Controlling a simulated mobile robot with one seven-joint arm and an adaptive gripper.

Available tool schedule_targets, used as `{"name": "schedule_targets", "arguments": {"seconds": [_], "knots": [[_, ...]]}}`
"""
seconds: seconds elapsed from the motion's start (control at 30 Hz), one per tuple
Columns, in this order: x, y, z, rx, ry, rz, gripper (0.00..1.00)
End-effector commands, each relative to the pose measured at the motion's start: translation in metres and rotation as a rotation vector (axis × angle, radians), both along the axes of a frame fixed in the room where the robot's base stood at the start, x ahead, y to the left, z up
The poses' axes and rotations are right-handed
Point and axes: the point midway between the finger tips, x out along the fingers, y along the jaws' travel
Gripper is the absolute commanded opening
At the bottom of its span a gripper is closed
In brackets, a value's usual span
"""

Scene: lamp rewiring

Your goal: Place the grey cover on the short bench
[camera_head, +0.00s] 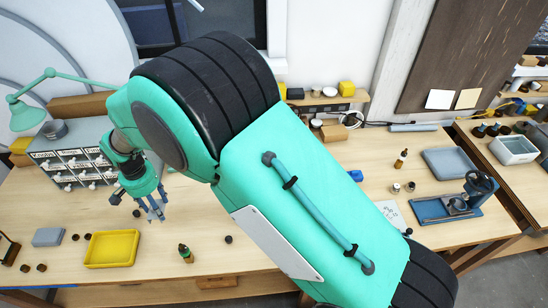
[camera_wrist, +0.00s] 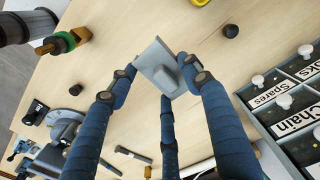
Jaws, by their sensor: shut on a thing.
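My gripper (camera_head: 154,210) hangs above the left part of the long wooden bench (camera_head: 200,205), in front of the drawer cabinet. In the wrist view its blue fingers (camera_wrist: 163,72) are shut on a small grey plate with a raised block, which looks like the grey cover (camera_wrist: 158,62). The cover sits at the fingertips, tilted, over the bare bench top. In the head view I cannot make the cover out clearly between the fingers. A second bench (camera_head: 513,178) stands at the far right and may be the short bench; its full length is cut off.
The labelled drawer cabinet (camera_head: 73,162) stands close behind my gripper, with a green lamp (camera_head: 28,112) behind it. A grey tray (camera_head: 448,162) and a blue press (camera_head: 450,208) occupy the long bench's right end.

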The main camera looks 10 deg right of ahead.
Motion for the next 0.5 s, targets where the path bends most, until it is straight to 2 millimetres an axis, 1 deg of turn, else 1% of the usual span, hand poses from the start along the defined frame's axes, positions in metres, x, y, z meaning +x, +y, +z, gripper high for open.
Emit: {"name": "schedule_targets", "arguments": {"seconds": [0.27,0.37,0.5], "knots": [[0.000,0.000,0.002,0.001,-0.001,0.000,0.21],[0.001,0.001,0.008,0.002,-0.001,0.000,0.21],[0.001,0.001,0.027,0.003,-0.003,0.000,0.21]]}}
